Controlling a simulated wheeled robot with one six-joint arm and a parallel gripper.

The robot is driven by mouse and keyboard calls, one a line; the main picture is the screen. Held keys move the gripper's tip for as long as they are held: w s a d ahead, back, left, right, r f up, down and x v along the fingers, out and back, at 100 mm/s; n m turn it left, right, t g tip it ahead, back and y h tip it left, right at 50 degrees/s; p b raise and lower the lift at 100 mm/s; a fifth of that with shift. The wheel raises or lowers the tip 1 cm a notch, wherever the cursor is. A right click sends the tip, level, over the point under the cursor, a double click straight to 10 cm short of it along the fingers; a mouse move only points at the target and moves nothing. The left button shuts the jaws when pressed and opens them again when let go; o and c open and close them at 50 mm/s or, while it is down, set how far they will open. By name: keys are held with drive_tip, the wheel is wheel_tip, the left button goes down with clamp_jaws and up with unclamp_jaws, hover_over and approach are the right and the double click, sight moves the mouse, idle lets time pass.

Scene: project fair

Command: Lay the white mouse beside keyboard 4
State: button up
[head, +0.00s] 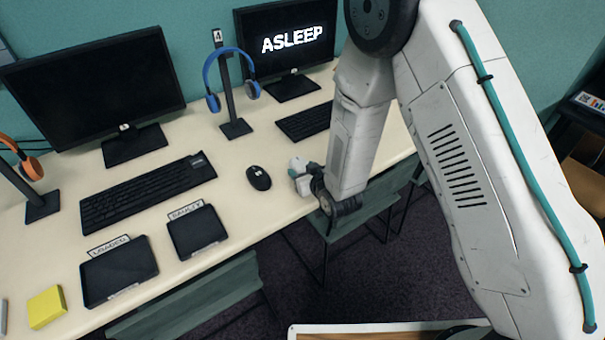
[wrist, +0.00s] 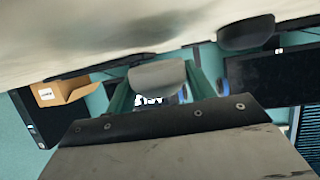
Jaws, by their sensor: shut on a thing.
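In the head view, my gripper (head: 304,174) is low over the table's front edge, partly hidden by its own wrist. It is shut on the white mouse (head: 297,163), whose pale rounded body also shows between the teal fingers in the wrist view (wrist: 158,74). A black keyboard (head: 148,194) lies to the left, with a black mouse (head: 259,178) at its right. Another keyboard (head: 305,121) lies behind my gripper, partly covered by my arm. A headphone stand marked 4 (head: 235,128) stands between the keyboards; any keyboard numbers are too small to read.
Two dark trays, one labelled LOADED (head: 120,272) and a smaller one (head: 197,232), lie front left near a yellow pad (head: 46,307). Monitors stand behind, one reading ASLEEP (head: 290,40). Bare table (head: 262,150) shows behind the black mouse. Teal chairs (head: 205,300) line the front edge.

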drive_tip(key=shift+s+a+f, duration=0.1)
drive_tip(key=shift+s+f, duration=0.05)
drive_tip(key=shift+f, duration=0.35)
drive_tip(key=shift+s+a+f, duration=0.1)
drive_tip(key=shift+s+f, duration=0.05)
drive_tip(key=shift+f, duration=0.3)
drive_tip(key=shift+w+d+f, duration=0.1)
drive_tip(key=shift+d+f, duration=0.1)
drive_tip(key=shift+d, duration=0.15)
drive_tip(key=shift+f, duration=0.15)
drive_tip(key=o, duration=1)
drive_tip(key=v, duration=0.7)
drive_tip(key=shift+f, duration=0.1)
drive_tip(key=shift+s, duration=0.4)
